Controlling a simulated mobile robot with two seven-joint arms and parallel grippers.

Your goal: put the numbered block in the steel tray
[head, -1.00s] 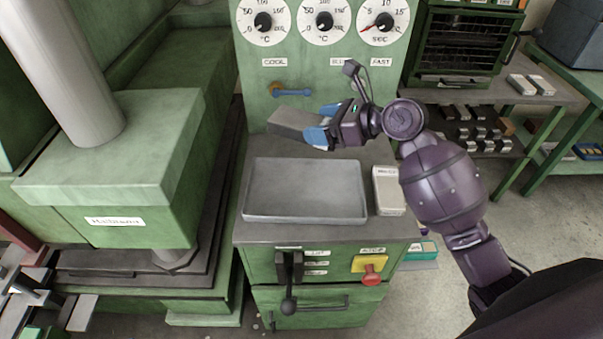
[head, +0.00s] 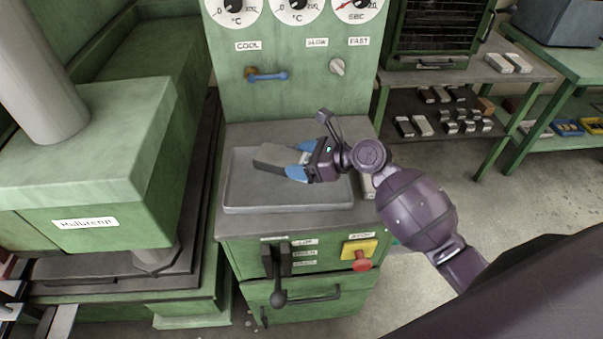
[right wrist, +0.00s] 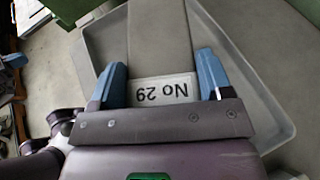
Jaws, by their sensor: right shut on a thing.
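The numbered block is a long grey bar (head: 278,156) with a white label reading "No 29", which shows in the right wrist view (right wrist: 161,92). My right gripper (head: 303,168) has its blue fingers shut on the block and holds it over the steel tray (head: 236,199). The tray is a shallow grey pan on the green cabinet's top, and its rim also shows in the right wrist view (right wrist: 277,131). I cannot tell whether the block touches the tray floor. My left gripper is not in view.
A pale block (head: 368,187) stands right of the tray, mostly hidden by my right arm. A panel with dials and a blue-handled lever (head: 267,75) rises behind. A green press (head: 90,170) stands at the left. Shelves with several blocks (head: 455,115) are at the right.

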